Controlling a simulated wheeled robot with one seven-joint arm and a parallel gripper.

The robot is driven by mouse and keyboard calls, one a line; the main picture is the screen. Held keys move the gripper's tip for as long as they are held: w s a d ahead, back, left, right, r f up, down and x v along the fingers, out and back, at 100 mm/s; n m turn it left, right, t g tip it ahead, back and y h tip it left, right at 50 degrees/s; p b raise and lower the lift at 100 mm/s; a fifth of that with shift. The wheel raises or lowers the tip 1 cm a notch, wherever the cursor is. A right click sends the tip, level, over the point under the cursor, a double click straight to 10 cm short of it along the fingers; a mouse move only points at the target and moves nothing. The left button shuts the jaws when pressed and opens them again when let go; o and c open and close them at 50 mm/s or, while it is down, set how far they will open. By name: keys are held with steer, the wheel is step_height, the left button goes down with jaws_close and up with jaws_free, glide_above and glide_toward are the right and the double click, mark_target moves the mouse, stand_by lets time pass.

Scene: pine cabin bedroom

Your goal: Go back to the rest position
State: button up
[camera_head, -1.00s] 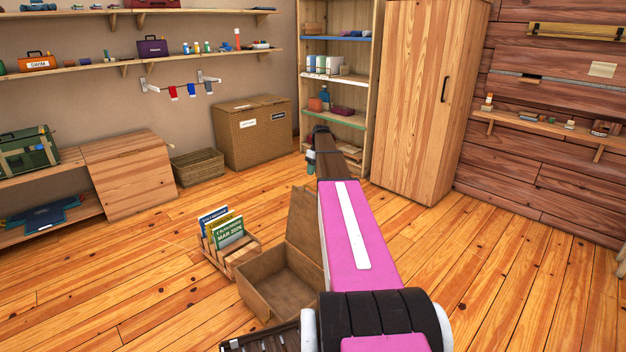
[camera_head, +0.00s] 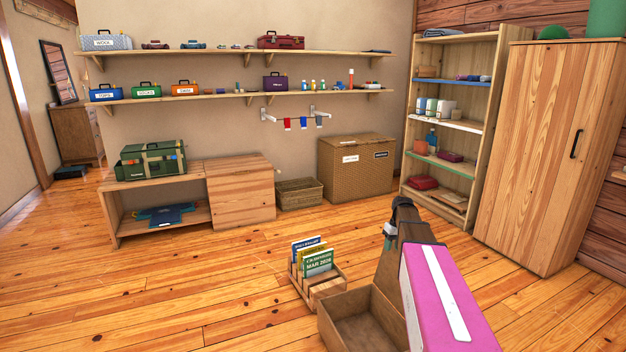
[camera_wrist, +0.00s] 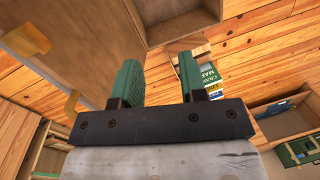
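My gripper (camera_wrist: 160,82) shows in the wrist view with its two green fingers spread apart and nothing between them. In the head view my pink and dark arm reaches in from the lower right, above the floor and over an open cardboard box; the fingers cannot be made out there. The fingers touch nothing that I can see.
An open brown box (camera_head: 345,330) stands on the floor near my arm, beside a wooden file holder (camera_head: 327,290) with several booklets. A wicker hamper (camera_head: 355,175), an open shelf unit (camera_head: 470,125) and a wardrobe (camera_head: 545,160) stand behind. The floor at left is clear.

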steer(key=s+a+f+m, duration=0.1)
steer(key=s+a+f, duration=0.1)
steer(key=s+a, duration=0.3)
steer(key=s+a+f+h, duration=0.1)
steer(key=s+a, duration=0.4)
steer(key=s, duration=0.7)
steer(key=s+a+f+m, duration=0.1)
steer(key=s+a+f, duration=0.1)
steer(key=s+a, duration=0.3)
steer(key=s, duration=0.4)
steer(key=shift+f+m+t+h, duration=0.3)
steer(key=shift+f+t, duration=0.1)
steer(key=shift+s+a, duration=0.1)
steer(key=shift+a, duration=0.05)
